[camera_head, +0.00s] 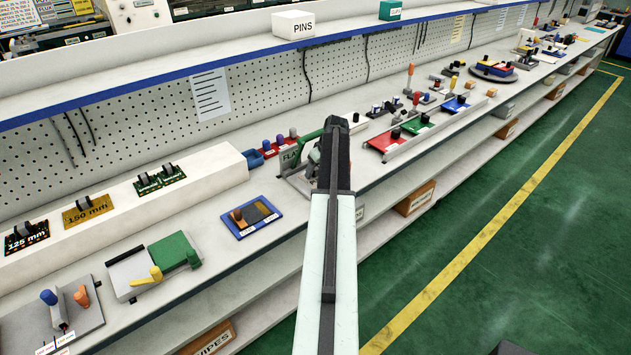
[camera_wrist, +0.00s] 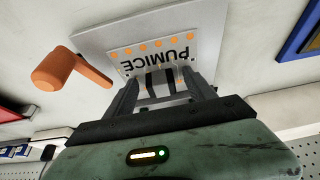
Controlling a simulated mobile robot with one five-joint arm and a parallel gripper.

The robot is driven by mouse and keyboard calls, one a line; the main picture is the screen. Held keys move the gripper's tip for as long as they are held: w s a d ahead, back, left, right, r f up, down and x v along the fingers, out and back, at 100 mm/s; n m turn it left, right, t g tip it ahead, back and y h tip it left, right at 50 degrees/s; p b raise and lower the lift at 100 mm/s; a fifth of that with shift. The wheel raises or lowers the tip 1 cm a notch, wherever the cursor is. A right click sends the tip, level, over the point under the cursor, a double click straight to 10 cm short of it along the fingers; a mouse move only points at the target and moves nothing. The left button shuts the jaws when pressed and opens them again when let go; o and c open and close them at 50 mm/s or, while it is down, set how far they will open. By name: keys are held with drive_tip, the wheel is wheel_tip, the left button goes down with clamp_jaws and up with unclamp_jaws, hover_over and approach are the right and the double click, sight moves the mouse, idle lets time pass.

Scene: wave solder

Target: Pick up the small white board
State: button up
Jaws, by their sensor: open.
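The small white board (camera_wrist: 198,52) shows in the wrist view, with the upside-down word PUMICE and a row of orange dots. It lies on a larger pale grey plate (camera_wrist: 95,36). A small grey piece with black bands (camera_wrist: 168,80) stands at its near edge, between my fingers; I cannot tell if it is fixed to the board. My gripper (camera_wrist: 162,84) is open, its two fingers reaching toward the board on either side of this piece. I see no clear contact. In the head view my arm hides the board and the fingertips.
An orange handle (camera_wrist: 70,72) stands close left of the board in the wrist view. In the head view a blue-framed tray (camera_head: 252,217) lies left of my arm, and red (camera_head: 385,142) and green trays lie right. The pegboard (camera_head: 265,92) backs the bench, under a shelf.

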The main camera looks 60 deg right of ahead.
drive_tip(key=shift+r, duration=0.1)
clamp_jaws()
drive_tip(key=shift+r+p, duration=0.5)
wheel_tip(320, 180, up, 3)
drive_tip(key=p, duration=0.3)
drive_tip(key=shift+r, duration=0.15)
drive_tip(key=s+a+p, duration=0.1)
drive_tip(key=s+a, duration=0.8)
drive_tip(key=s, duration=0.4)
drive_tip(key=shift+r, duration=0.35)
